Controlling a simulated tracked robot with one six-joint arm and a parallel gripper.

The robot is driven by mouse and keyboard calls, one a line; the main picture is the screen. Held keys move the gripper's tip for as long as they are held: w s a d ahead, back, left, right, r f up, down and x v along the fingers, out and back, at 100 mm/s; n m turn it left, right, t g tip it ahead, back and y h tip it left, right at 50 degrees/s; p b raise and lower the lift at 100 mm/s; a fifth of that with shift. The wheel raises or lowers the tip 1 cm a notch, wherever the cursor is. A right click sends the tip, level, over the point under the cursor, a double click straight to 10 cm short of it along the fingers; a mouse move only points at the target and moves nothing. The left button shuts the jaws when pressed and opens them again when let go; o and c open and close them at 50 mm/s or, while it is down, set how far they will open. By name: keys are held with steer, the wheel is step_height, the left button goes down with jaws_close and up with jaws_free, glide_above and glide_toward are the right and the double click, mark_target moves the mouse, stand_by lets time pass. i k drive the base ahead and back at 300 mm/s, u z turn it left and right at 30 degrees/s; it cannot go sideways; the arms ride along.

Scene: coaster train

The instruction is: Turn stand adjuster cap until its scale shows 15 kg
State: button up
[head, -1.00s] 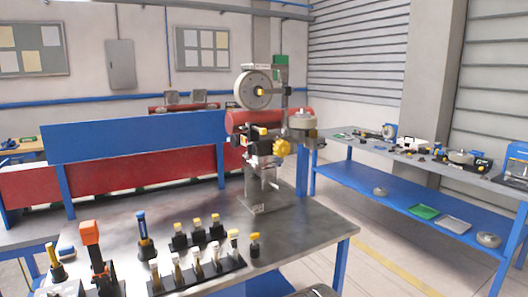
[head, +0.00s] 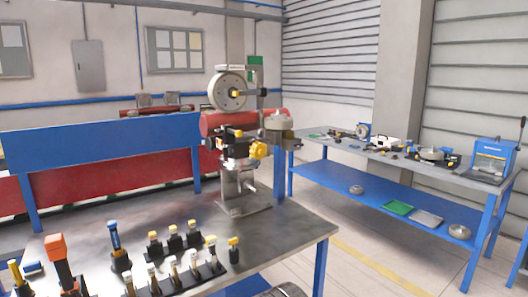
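A grey metal stand (head: 239,186) stands at the far right part of the near workbench (head: 285,228). Below are black and yellow fittings and a yellow lobed knob (head: 258,151). A grey round drum (head: 278,122) sits on the stand's right side. I cannot tell which part is the adjuster cap, and no scale is readable at this size. My gripper is not in view.
A black rack (head: 178,280) of yellow-topped tools stands at the bench's front. An orange-headed tool (head: 57,248) and a blue-handled tool (head: 114,238) stand left of it. A blue side bench (head: 385,189) with parts is at right. Floor between the benches is clear.

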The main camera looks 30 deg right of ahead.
mark_target(258, 150)
steer(key=i, duration=0.95)
steer(key=u, duration=0.05)
